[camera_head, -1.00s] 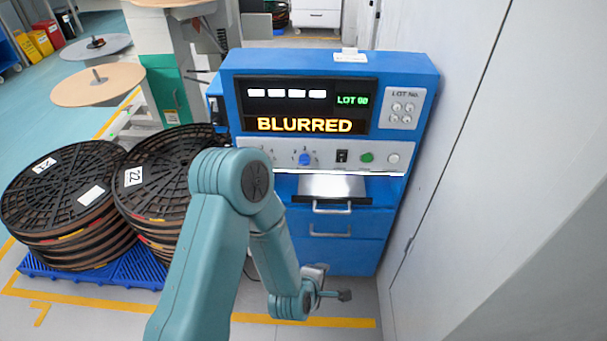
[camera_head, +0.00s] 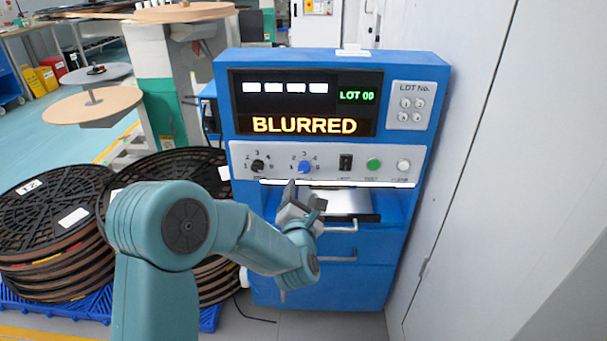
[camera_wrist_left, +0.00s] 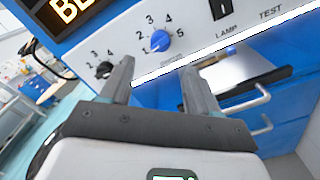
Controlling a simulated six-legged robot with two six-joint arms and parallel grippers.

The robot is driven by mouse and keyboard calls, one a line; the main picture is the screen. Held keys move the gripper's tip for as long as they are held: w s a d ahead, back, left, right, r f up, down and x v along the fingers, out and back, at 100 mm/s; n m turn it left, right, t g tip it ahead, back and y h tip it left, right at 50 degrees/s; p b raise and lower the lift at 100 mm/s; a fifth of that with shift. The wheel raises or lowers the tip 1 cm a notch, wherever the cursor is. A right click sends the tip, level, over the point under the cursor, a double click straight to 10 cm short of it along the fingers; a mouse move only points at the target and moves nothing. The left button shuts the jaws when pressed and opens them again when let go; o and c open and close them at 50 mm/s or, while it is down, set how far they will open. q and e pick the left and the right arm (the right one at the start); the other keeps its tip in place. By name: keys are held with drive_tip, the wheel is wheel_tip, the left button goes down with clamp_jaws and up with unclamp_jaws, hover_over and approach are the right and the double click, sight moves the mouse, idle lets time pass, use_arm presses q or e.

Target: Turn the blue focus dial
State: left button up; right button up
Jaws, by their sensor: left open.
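The blue focus dial (camera_head: 304,167) sits on the white control strip of the blue machine, with numbers around it. In the left wrist view the dial (camera_wrist_left: 160,40) shows ahead of the fingers, its pointer toward the lower left, near 1. The display (camera_head: 304,125) reads BLURRED. My left gripper (camera_head: 304,190) is just below the dial in the head view. In the left wrist view my left gripper (camera_wrist_left: 157,75) is open and empty, its two fingers apart and not touching the dial. My right gripper is not in view.
A black dial (camera_head: 258,166) is left of the blue one. A black lamp switch (camera_head: 345,162), a green button (camera_head: 373,165) and a white button (camera_head: 403,165) are to its right. A lit bar and a metal tray (camera_head: 350,203) lie below. A wall (camera_head: 480,150) stands close on the right.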

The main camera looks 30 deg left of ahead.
sight(304, 172)
use_arm(q)
drive_tip(key=x, duration=0.9)
drive_tip(key=shift+w, duration=0.1)
drive_tip(key=shift+c, duration=0.2)
drive_tip(key=c, duration=1)
